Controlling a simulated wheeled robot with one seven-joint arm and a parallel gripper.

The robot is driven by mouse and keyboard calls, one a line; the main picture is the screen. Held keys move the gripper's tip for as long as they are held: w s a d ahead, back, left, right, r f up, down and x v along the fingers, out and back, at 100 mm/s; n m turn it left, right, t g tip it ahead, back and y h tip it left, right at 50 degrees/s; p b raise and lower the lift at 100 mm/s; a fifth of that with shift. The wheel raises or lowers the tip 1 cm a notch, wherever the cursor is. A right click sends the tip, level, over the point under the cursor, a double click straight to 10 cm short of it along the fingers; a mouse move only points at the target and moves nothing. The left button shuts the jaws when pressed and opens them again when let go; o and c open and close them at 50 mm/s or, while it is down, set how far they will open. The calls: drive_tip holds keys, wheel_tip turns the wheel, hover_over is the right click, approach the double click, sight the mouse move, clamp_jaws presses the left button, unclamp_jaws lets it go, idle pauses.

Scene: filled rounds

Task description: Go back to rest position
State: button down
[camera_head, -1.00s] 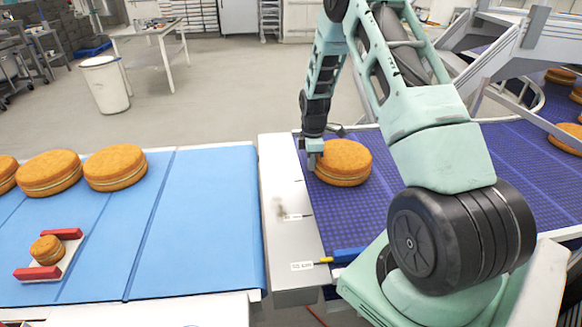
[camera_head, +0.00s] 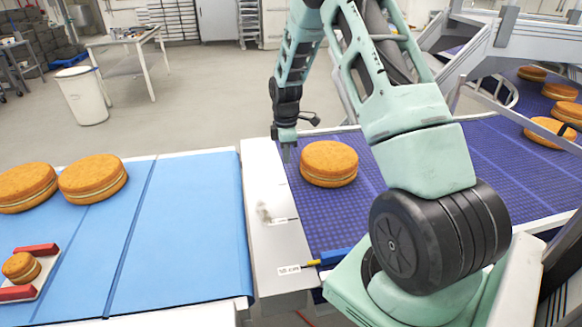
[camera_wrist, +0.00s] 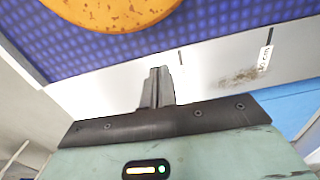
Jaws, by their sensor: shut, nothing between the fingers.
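My gripper (camera_head: 287,155) is above the left edge of the dark blue belt (camera_head: 320,218), by the pale metal border strip. Its fingers are shut and empty; they also show together in the wrist view (camera_wrist: 158,75). A large round filled biscuit (camera_head: 328,163) lies flat on the dark blue belt, just right of the gripper and apart from it. Part of that biscuit shows at the top of the wrist view (camera_wrist: 110,10).
Two large rounds (camera_head: 93,178) lie on the light blue belt (camera_head: 190,240) at left. A small round (camera_head: 20,266) sits in a red-ended holder (camera_head: 35,250). More rounds (camera_head: 550,131) lie at far right. A white bin (camera_head: 80,95) and table stand behind.

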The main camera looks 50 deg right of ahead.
drive_tip(key=shift+w+a+r+b, duration=0.1)
drive_tip(key=shift+r+b, duration=0.35)
drive_tip(key=shift+r, duration=2.35)
drive_tip(key=s+a+r, duration=0.2)
drive_tip(key=s+a, duration=0.1)
drive_tip(key=a, duration=0.7)
drive_tip(key=s+a+r+m+y, duration=0.1)
drive_tip(key=s+a+r, duration=0.1)
drive_tip(key=a, duration=0.7)
drive_tip(key=s+a+r, duration=0.3)
drive_tip(key=a, duration=0.7)
drive_tip(key=s+a+m, duration=0.1)
drive_tip(key=s+a, duration=0.4)
drive_tip(key=s, duration=0.5)
drive_tip(key=s+a, duration=0.6)
drive_tip(key=s, duration=0.5)
drive_tip(key=shift+s+r+m, duration=0.25)
drive_tip(key=shift+r+m, duration=0.15)
